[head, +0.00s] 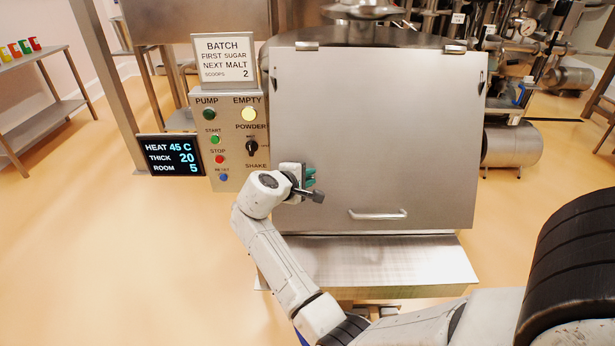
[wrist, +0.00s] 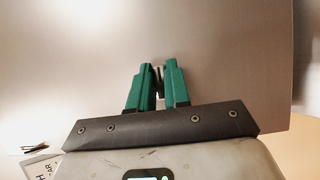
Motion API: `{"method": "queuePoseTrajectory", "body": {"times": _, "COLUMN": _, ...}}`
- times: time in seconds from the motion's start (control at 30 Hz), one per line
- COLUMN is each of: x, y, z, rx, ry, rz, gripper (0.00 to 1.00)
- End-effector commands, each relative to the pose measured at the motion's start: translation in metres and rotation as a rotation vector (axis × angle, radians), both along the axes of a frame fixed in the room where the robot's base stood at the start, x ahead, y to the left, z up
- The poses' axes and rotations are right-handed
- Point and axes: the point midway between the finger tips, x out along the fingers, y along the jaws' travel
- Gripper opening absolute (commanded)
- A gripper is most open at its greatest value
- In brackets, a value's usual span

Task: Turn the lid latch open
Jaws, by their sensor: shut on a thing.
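The hopper's lid (head: 385,120) is a large, sloping grey steel panel, and it looks closed. My gripper (head: 310,176) is at the lid's lower left area. In the wrist view, its green fingers (wrist: 157,78) are close together on a small metal piece, the lid latch (wrist: 158,74). Only a sliver of the latch shows between the fingertips, so I cannot tell its turn angle. In the head view the latch is hidden by my gripper.
A bar handle (head: 378,214) is low on the lid, above a steel ledge (head: 375,262). The control panel (head: 228,140) stands close left of my gripper, with a batch sign (head: 224,58) above and a display (head: 171,156) beside it.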

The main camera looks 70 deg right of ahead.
Motion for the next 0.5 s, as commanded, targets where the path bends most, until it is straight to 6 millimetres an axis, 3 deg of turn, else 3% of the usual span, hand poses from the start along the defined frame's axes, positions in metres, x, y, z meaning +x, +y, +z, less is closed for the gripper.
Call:
{"method": "queuePoseTrajectory", "body": {"times": 0.37, "x": 0.0001, "y": -0.0013, "z": -0.0021, "rx": 0.005, "ry": -0.007, "rz": 0.0, "gripper": 0.0}}
{"method": "queuePoseTrajectory", "body": {"times": 0.4, "x": 0.0001, "y": -0.0012, "z": -0.0022, "rx": 0.005, "ry": -0.006, "rz": 0.0, "gripper": 0.21}}
{"method": "queuePoseTrajectory", "body": {"times": 0.5, "x": -0.0001, "y": -0.0012, "z": -0.0022, "rx": 0.005, "ry": -0.006, "rz": 0.0, "gripper": 0.3}}
